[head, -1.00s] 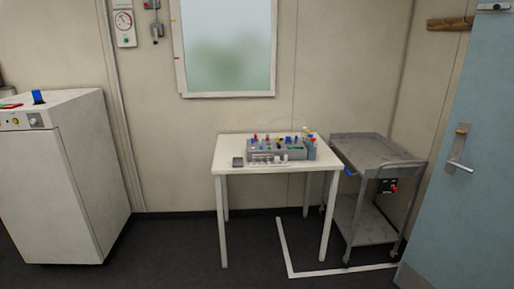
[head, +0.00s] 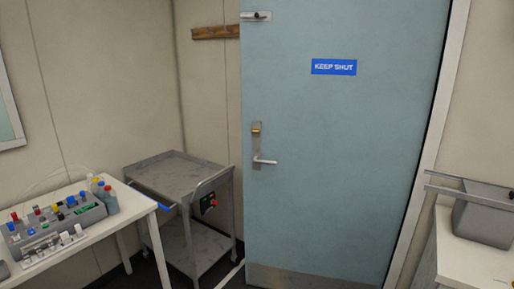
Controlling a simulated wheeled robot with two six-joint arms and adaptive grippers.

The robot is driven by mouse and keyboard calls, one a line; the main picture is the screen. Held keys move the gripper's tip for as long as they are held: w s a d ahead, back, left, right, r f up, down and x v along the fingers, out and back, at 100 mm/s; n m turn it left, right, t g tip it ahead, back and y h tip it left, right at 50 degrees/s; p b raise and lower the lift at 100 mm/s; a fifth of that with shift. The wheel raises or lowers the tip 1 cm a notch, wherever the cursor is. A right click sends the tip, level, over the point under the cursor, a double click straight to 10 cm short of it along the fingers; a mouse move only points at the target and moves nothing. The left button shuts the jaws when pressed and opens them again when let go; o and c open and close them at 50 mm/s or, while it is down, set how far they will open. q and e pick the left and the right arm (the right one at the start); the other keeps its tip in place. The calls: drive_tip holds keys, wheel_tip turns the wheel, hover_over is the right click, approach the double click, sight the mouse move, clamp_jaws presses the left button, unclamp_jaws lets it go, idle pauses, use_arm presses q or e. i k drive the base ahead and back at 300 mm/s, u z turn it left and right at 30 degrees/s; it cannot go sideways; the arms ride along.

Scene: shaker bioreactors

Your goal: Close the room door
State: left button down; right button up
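The room door (head: 335,170) is light blue and fills the middle right of the head view. It carries a blue "KEEP SHUT" sign (head: 334,67). A silver lever handle (head: 264,161) sits on its left side below a brass lock knob. A closer fitting (head: 256,16) is at its top left corner. The door's right edge is beside a white frame post (head: 432,130); it appears to stand open into the room, though the angle is hard to tell. Neither of my grippers is in view.
A grey metal cart (head: 176,176) stands left of the door, close to its left edge. A white counter (head: 470,255) with a grey bin (head: 484,215) is at the right.

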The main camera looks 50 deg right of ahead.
sight(338, 94)
drive_tip(key=z, duration=0.65)
drive_tip(key=i, duration=0.95)
drive_tip(key=z, duration=1.65)
drive_tip(key=i, duration=1.25)
drive_tip(key=z, duration=0.5)
